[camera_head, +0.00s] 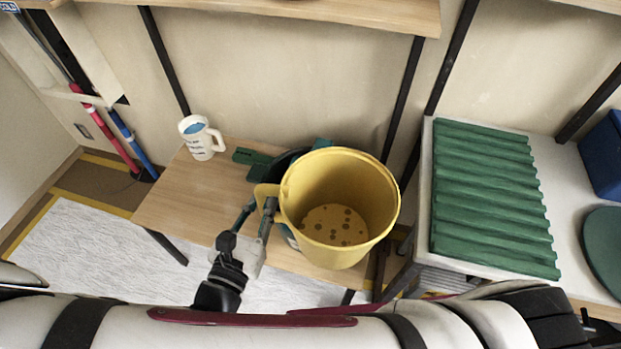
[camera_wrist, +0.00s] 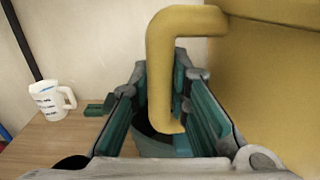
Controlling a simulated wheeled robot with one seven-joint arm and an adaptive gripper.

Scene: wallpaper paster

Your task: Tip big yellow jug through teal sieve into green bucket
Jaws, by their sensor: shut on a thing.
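The big yellow jug (camera_head: 342,185) hangs above the wooden table at centre, upright or nearly so. Several dark round spots show on its inside bottom. My gripper (camera_head: 266,205) is shut on the jug's handle, at the jug's left; the wrist view shows the handle (camera_wrist: 162,70) between its fingers. Behind and below the jug is a dark green, round-looking thing with a flat green arm (camera_head: 255,160) reaching left, perhaps the teal sieve. A teal-grey rim (camera_wrist: 150,148) shows below the handle in the wrist view. The jug hides much there, so I cannot tell sieve from green bucket.
A white mug (camera_head: 201,139) with blue inside stands at the table's back left. A shelf (camera_head: 290,8) runs above. At right, a white table (camera_head: 425,190) holds a green ridged sheet (camera_head: 490,200), a green round thing (camera_head: 605,250) and a blue box (camera_head: 604,155).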

